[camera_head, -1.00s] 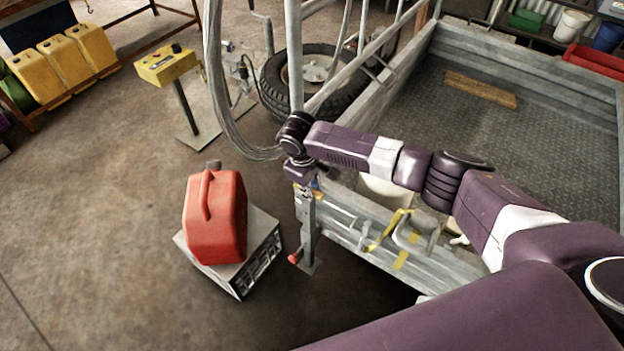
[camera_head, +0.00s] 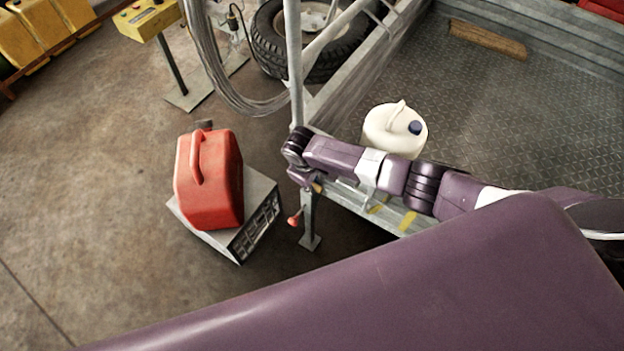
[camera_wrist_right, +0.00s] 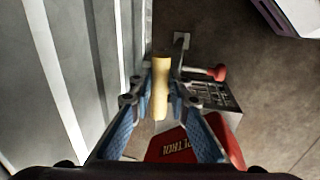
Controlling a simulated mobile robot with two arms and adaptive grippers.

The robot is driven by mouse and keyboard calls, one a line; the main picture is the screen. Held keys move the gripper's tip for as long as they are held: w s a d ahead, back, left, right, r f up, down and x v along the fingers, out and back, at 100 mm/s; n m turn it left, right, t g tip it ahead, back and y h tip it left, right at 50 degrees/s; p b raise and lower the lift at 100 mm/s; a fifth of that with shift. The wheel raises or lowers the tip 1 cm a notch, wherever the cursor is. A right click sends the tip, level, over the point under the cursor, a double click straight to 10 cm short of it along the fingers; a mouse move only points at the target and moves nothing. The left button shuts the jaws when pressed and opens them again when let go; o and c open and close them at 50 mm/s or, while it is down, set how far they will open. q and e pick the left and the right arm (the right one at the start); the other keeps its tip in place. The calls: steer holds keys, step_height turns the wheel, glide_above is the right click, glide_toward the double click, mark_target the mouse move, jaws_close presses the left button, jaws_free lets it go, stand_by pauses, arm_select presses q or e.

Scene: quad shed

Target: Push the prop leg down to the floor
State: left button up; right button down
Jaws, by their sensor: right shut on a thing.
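The prop leg (camera_head: 309,218) is a grey metal post with a flat foot plate (camera_head: 311,243) at the front left corner of the trailer. A red-knobbed handle (camera_head: 294,220) sticks out on its left. In the head view my right gripper (camera_head: 313,186) is at the top of the leg, largely hidden by its own wrist. In the right wrist view, its fingers (camera_wrist_right: 160,90) are closed around a pale yellow grip (camera_wrist_right: 161,66). The foot plate (camera_wrist_right: 182,40) and red knob (camera_wrist_right: 219,72) show beyond it. Whether the foot touches the floor is unclear. My left gripper is out of view.
A red petrol can (camera_head: 208,180) stands on a grey box (camera_head: 262,205) left of the leg. A white jug (camera_head: 394,130) sits on the trailer bed (camera_head: 480,110). A spare wheel (camera_head: 268,50) and hanging cable (camera_head: 232,95) are behind.

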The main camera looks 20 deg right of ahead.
steer(key=shift+s+a+f, duration=0.1)
steer(key=shift+s+f, duration=0.05)
steer(key=c, duration=2)
jaws_free()
steer(key=shift+f, duration=0.1)
steer(key=shift+c, duration=0.2)
steer(key=shift+o, duration=1.1)
steer(key=v, duration=1.2)
steer(key=shift+w, duration=0.25)
